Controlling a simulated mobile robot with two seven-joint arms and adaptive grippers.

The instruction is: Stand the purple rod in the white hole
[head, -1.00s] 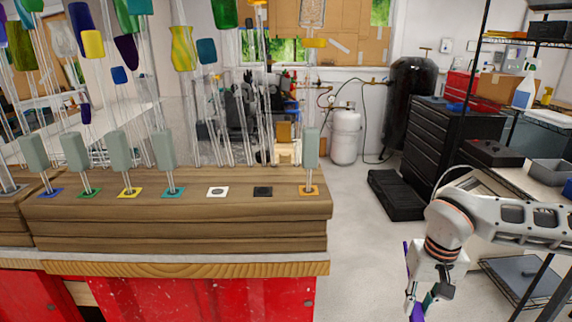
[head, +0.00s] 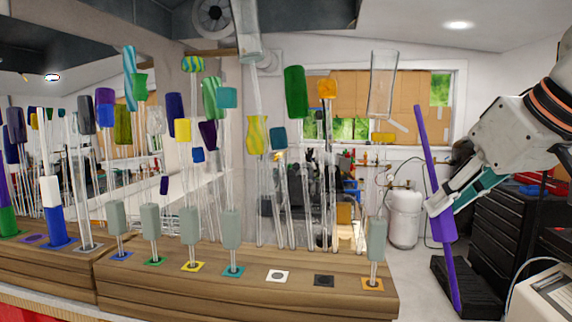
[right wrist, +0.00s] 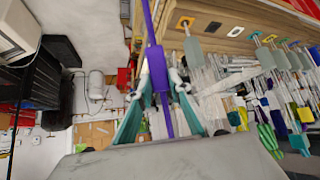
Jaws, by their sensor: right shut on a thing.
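The purple rod (head: 443,226) is held in my right gripper (head: 440,203), to the right of the wooden stand. It is near upright, its top leaning left, its lower end clear of the stand. It also shows in the right wrist view (right wrist: 155,58) between the fingers of my right gripper (right wrist: 158,88). The white hole (head: 277,276) is a dark hole in a white square on the stand's top, and is empty. It lies well left of the rod. My left gripper is not in view.
The wooden stand (head: 200,290) has other coloured squares: a black one (head: 324,281) is empty, and an orange one (head: 372,284) holds a grey-green topped rod (head: 376,240) between the white hole and my gripper. Many tall glass rods stand behind.

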